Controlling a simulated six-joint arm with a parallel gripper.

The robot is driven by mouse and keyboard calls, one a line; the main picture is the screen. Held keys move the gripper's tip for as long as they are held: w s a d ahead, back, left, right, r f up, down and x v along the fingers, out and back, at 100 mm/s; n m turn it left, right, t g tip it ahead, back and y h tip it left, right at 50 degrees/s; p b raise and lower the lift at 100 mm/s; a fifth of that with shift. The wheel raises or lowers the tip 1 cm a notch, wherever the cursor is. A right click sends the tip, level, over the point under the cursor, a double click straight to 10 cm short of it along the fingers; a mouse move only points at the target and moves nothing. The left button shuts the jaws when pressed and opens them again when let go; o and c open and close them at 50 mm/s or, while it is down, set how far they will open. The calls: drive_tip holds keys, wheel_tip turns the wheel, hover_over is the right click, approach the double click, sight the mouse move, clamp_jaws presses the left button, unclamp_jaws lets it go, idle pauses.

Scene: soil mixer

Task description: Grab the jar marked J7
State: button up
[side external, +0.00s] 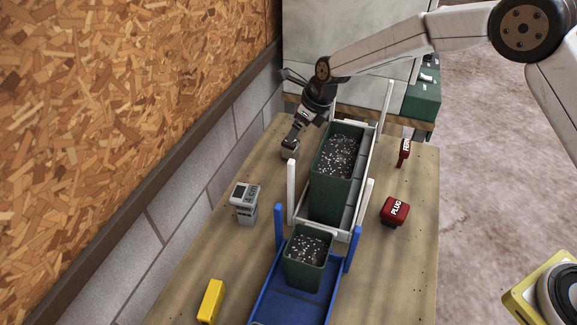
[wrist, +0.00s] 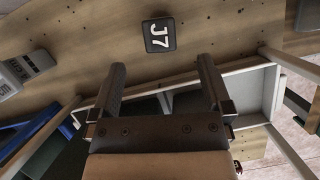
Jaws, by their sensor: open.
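The jar marked J7 (wrist: 159,35) shows in the wrist view as a dark square lid with white lettering, standing on the wooden table. It lies just beyond my gripper (wrist: 161,66), roughly centred between the two fingers' lines. The fingers are apart with nothing between them. In the side view a small greyish jar (side external: 289,149) stands at the back of the table, with my gripper (side external: 296,130) tilted down close above it. Its label cannot be read there, and whether the fingers touch it cannot be told.
A white rack (side external: 356,205) holding a large green soil bin (side external: 324,185) stands right of my gripper. A blue tray (side external: 275,300) with a smaller green pot (side external: 304,270) is in front.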

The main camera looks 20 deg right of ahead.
drive_tip(key=shift+x, duration=1.25)
drive_tip(key=shift+f, duration=0.1)
drive_tip(key=shift+x, duration=2.45)
drive_tip(key=shift+c, duration=0.2)
clamp_jaws()
drive_tip(key=shift+r, duration=5.05)
